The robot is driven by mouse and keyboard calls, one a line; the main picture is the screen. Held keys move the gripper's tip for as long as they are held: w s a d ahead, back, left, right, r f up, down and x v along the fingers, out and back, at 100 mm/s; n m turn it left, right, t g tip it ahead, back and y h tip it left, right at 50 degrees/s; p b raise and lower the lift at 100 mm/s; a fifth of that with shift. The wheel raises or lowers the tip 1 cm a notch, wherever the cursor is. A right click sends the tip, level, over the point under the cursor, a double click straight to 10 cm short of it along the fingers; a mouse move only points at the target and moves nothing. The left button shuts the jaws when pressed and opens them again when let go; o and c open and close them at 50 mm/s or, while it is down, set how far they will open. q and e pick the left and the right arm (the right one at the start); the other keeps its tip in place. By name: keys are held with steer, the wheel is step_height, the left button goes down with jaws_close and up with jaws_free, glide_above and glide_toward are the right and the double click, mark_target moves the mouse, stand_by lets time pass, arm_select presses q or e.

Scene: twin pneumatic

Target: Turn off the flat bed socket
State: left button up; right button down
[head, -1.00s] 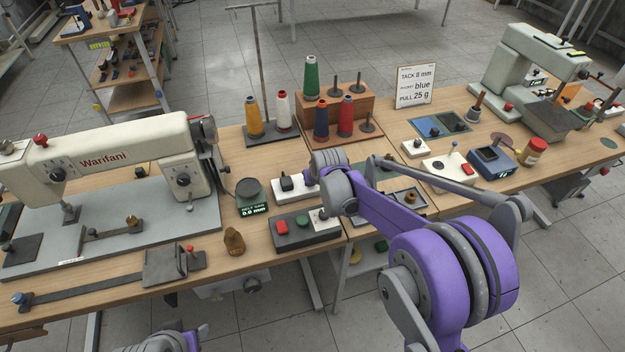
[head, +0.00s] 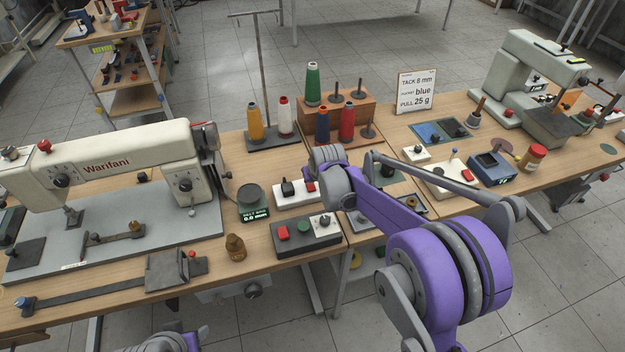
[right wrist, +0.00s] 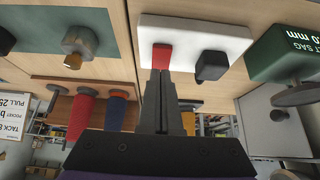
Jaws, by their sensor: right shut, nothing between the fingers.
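The white socket box (head: 290,196) stands on the table right of the flat bed sewing machine (head: 100,165). It carries a black plug (head: 287,188) and a red switch (head: 310,187). In the right wrist view the white box (right wrist: 200,38) shows the red switch (right wrist: 161,54) and the black plug (right wrist: 211,66). My right gripper (right wrist: 160,76) is shut and empty, its fingertips right at the red switch; I cannot tell whether they touch it. My right arm partly blocks the head view, hiding that gripper. My left gripper is out of view.
A grey box with red and green buttons (head: 304,237) lies in front of the socket. A green belt gauge (head: 253,203) is to its left. Thread cones (head: 346,122) stand behind. A small brown object (head: 235,248) is near the front edge.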

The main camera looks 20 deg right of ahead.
steer(key=r, duration=0.1)
steer(key=r+p, duration=0.1)
steer(key=r, duration=0.2)
steer(key=shift+s, duration=0.25)
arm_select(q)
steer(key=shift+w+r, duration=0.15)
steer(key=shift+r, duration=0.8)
arm_select(e)
steer(key=s+r, duration=0.6)
steer(key=shift+s, duration=0.3)
steer(key=shift+d, duration=0.1)
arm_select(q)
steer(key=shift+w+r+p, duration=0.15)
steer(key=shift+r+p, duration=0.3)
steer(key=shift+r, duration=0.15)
arm_select(e)
steer(key=s+f, duration=0.2)
steer(key=s, duration=1.2)
steer(key=s+f+g, duration=0.1)
steer(key=s+f, duration=0.1)
steer(key=s, duration=1.2)
steer(key=shift+s+d, duration=0.15)
steer(key=shift+s, duration=0.15)
